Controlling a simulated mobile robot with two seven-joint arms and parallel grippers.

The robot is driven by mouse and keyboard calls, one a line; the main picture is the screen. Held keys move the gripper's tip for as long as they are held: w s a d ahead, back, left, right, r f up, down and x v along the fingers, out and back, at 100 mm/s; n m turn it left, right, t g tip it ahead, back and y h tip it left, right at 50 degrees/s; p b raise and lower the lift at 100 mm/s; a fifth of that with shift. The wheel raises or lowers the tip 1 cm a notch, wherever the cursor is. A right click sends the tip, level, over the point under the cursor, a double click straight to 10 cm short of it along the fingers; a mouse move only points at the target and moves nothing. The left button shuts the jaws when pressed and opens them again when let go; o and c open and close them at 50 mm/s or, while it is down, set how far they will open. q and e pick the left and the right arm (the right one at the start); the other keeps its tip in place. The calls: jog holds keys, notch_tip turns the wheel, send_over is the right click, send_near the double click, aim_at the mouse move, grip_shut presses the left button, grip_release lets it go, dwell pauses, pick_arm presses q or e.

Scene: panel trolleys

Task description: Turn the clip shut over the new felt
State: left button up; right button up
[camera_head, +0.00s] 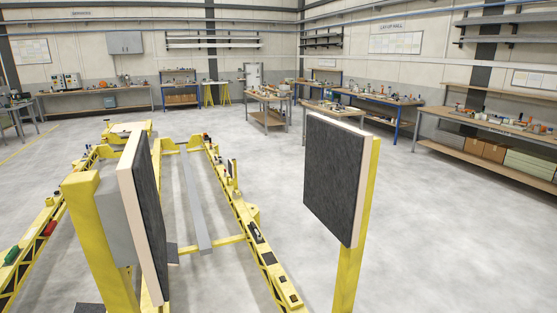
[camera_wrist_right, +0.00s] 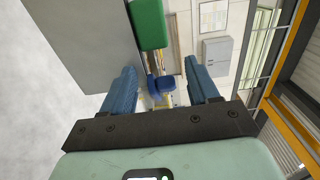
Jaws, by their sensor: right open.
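Two upright panels with pale edges and dark felt-like faces show in the head view: a left panel (camera_head: 149,210) and a right panel (camera_head: 336,178). I cannot tell which face is the new felt. My right gripper (camera_wrist_right: 161,90) is open, with its blue ribbed fingers apart and nothing clearly held. Just beyond the fingertips, between them, is a small blue piece (camera_wrist_right: 165,83). A green block (camera_wrist_right: 147,22) lies beyond it, beside a grey surface (camera_wrist_right: 75,40). Either may belong to the clip; I cannot tell which. My left gripper is not in view.
Yellow posts (camera_head: 348,275) stand behind the panels. A low yellow trolley frame (camera_head: 245,215) carries small parts along its rails, with a grey bar (camera_head: 195,200) lying lengthwise. Workbenches (camera_head: 490,125) line the walls. The floor (camera_head: 450,230) at right is clear.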

jog(key=shift+v, duration=1.9)
jog(key=v, duration=0.4)
